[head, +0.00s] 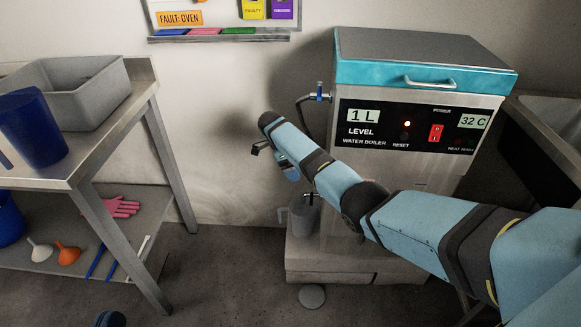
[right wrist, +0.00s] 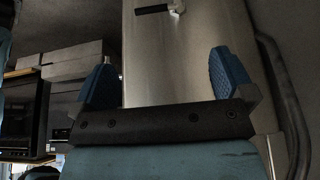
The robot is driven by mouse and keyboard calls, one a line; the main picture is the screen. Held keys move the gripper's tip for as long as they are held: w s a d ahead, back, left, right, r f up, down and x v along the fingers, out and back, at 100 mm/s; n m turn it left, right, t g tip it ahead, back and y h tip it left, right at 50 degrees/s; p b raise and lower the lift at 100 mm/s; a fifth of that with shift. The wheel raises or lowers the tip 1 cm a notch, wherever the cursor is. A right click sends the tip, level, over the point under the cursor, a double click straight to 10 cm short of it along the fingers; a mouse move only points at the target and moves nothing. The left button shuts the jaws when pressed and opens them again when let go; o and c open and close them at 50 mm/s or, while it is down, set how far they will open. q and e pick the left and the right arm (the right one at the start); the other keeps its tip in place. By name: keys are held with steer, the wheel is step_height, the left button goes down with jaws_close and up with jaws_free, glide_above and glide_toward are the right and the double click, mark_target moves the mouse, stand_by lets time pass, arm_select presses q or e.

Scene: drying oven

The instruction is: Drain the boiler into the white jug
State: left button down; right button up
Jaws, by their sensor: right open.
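The water boiler (head: 420,130) has a teal lid, shut, and a front panel reading 1 L and 32 C. An orange light glows beside its red switch (head: 436,133). A small tap (head: 312,195) shows low on the boiler, above a greyish-white jug (head: 304,218) in shadow on the base. Whether water runs is too small to tell. My right arm crosses in front of the boiler. Its gripper (head: 274,158) is open and empty, above and left of the jug. The right wrist view shows its spread blue fingers (right wrist: 165,82) before a metal body with a black-handled fitting (right wrist: 160,9). Only a dark-blue bit of my left gripper (head: 110,319) shows at the bottom edge.
A metal table (head: 100,150) at left holds a grey bin (head: 75,95) and a blue jug (head: 33,128). Its lower shelf holds a pink glove (head: 118,207) and funnels (head: 67,252). A blue valve (head: 318,92) with a hose is beside the boiler. A sink (head: 555,115) is at right.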

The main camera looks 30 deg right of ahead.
steer(key=b, duration=0.4)
glide_above(311, 195)
steer(key=w+a, duration=0.1)
steer(key=a, duration=0.1)
steer(key=f, duration=0.8)
steer(key=shift+w+f, duration=0.2)
steer(key=shift+f, duration=0.15)
steer(key=b+x, duration=0.1)
steer(key=x, duration=0.2)
steer(key=shift+d+f, duration=0.1)
steer(key=shift+d, duration=0.05)
arm_select(q)
steer(key=shift+m+g, duration=0.8)
steer(key=shift+m, duration=0.1)
steer(key=f, duration=0.3)
steer(key=w+f, duration=0.1)
steer(key=f, duration=0.1)
steer(key=shift+a+f, duration=0.15)
steer(key=shift+f, duration=0.1)
arm_select(e)
steer(key=shift+s+d+f, duration=0.1)
steer(key=shift+f, duration=0.25)
